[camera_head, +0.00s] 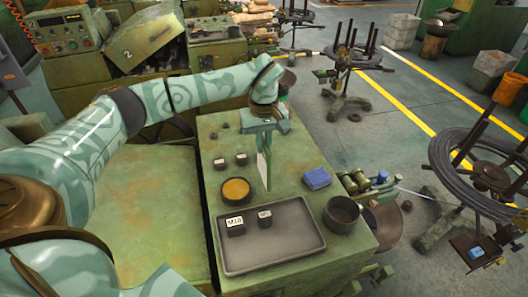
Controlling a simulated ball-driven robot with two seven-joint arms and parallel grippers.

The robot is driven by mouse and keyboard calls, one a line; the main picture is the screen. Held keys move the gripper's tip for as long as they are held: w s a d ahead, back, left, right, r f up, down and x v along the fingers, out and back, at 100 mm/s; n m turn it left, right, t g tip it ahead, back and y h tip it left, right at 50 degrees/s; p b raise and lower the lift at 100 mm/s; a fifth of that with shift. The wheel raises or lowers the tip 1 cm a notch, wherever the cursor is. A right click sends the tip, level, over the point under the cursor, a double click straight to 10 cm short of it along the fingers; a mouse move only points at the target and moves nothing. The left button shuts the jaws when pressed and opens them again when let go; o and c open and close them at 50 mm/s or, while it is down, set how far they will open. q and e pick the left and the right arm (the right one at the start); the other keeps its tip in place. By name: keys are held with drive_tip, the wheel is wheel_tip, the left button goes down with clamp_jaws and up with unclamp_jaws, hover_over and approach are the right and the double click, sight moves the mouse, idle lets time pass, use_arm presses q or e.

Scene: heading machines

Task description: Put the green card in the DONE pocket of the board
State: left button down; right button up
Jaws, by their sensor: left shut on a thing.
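My left gripper (265,146) hangs over the green bench top, pointing down. It is shut on the green card (265,167), a thin upright card with a pale face and green edge. The card hangs down below the fingers, above the bench between the small dark blocks and the blue box. I cannot make out the board or its DONE pocket in this view. My right gripper is not in view.
Wire reels stand on the floor at right.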

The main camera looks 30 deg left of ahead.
sight(264, 161)
use_arm(q)
drive_tip(key=f, duration=0.3)
drive_tip(key=shift+w+a+f, duration=0.15)
drive_tip(key=shift+w+f, duration=0.15)
drive_tip(key=shift+f, duration=0.1)
drive_tip(key=c, duration=1.5)
unclamp_jaws()
drive_tip(key=shift+f, duration=0.1)
